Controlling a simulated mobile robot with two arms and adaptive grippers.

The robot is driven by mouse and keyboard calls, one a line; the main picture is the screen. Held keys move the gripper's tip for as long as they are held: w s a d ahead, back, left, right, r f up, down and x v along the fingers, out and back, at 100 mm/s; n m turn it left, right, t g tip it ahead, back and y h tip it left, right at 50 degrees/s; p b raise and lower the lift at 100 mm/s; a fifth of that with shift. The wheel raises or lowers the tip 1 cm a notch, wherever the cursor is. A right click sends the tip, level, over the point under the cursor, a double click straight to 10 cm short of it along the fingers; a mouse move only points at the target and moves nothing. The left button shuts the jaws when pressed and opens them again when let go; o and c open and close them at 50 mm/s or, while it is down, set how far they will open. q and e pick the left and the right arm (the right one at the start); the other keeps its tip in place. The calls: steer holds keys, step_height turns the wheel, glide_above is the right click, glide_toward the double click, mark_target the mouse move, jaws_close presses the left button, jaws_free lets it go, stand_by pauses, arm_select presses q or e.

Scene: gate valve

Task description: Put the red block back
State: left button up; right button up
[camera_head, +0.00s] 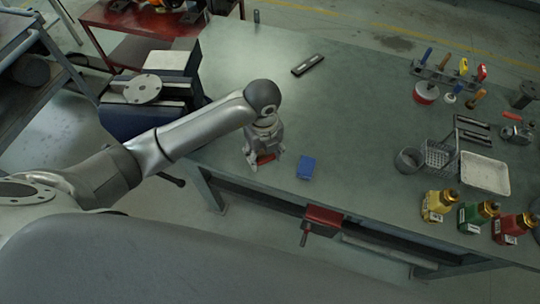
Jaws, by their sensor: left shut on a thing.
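The red block (265,158) shows as a small strip of red low between the fingers of my left gripper (264,161), near the front edge of the workbench (330,115). My left gripper is shut on the red block. Most of the block is hidden by the fingers, and I cannot tell whether it touches the bench top. A blue block (306,168) lies on the bench just to the right of my left gripper, apart from it. My right gripper is not in view.
A red vise (322,217) is on the bench's front side. Yellow (435,206), green (476,217) and red (512,227) bottles, a white tray (485,173) and a tool rack (440,75) stand at the right. A dark flat item (308,65) lies behind. The bench middle is clear.

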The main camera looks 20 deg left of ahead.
mark_target(270, 165)
arm_select(q)
steer(key=shift+w+d+f, duration=0.3)
steer(key=shift+w+f, duration=0.15)
steer(key=shift+f, duration=0.15)
steer(key=shift+w+d+f, duration=0.25)
steer(key=shift+w+f, duration=0.15)
steer(key=shift+f, duration=0.15)
step_height(270, 165, down, 3)
steer(key=shift+p, duration=0.35)
steer(key=shift+f, duration=0.2)
steer(key=o, duration=1)
